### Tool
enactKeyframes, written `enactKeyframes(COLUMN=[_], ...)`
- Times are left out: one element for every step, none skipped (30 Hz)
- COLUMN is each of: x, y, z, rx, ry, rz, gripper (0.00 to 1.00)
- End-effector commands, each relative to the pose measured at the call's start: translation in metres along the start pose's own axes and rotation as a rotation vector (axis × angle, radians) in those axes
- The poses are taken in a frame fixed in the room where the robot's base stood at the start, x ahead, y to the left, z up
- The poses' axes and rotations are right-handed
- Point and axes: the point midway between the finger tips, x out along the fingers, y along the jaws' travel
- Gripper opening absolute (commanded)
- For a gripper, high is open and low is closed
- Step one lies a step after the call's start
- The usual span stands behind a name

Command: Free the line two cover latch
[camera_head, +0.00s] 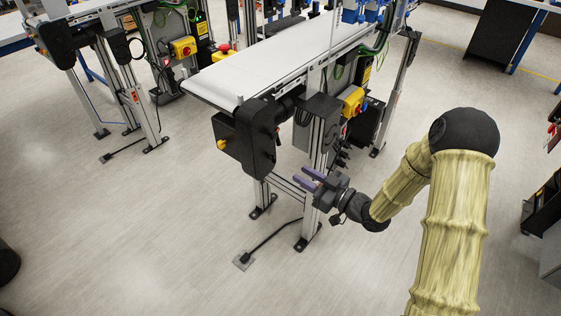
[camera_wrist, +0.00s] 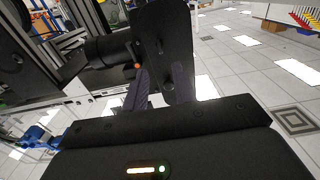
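The nearer conveyor (camera_head: 285,58) has a black drive cover (camera_head: 257,145) at its front end. A small yellow-orange knob (camera_head: 222,144), possibly the latch, sits on the cover's left side. My gripper (camera_head: 307,180) is open and empty, low and to the right of the cover, near the conveyor's leg. In the wrist view, the two purple fingers (camera_wrist: 162,88) are apart, with the black cover (camera_wrist: 163,30) beyond them. A small orange spot (camera_wrist: 138,66) shows near the left fingertip; I cannot tell whether it is the same knob.
A yellow switch box (camera_head: 352,101) is mounted right of the cover. A conveyor leg (camera_head: 318,150) stands close behind my gripper. A second conveyor (camera_head: 75,20) with another yellow box (camera_head: 183,47) is at the upper left.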

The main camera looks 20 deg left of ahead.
Motion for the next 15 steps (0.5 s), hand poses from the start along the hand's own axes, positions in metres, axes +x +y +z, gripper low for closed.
enactKeyframes(x=[0.010,0.015,0.022,0.028,0.033,0.040,0.045,0.050,0.057,0.062,0.067,0.073,0.077,0.080,0.084], y=[-0.002,-0.001,-0.001,-0.001,-0.001,-0.001,-0.001,-0.001,-0.001,-0.001,-0.001,-0.001,-0.001,-0.001,0.000], z=[0.000,0.000,-0.001,-0.001,-0.001,-0.001,0.000,0.000,0.000,0.000,0.000,0.000,0.000,0.000,0.000], rx=[-0.001,-0.002,-0.003,-0.002,-0.002,-0.002,-0.001,-0.001,-0.001,-0.001,-0.001,-0.002,-0.002,-0.002,-0.002], ry=[0.000,0.001,0.001,0.001,0.001,0.001,0.001,0.002,0.001,0.001,0.001,0.001,0.001,0.001,0.000], rz=[-0.004,-0.003,-0.003,-0.004,-0.003,-0.003,-0.004,-0.003,-0.003,-0.003,-0.003,-0.001,-0.002,-0.002,-0.001], gripper=[0.27,0.27,0.27,0.27,0.27,0.27,0.27,0.27,0.27,0.27,0.27,0.27,0.27,0.27,0.27])
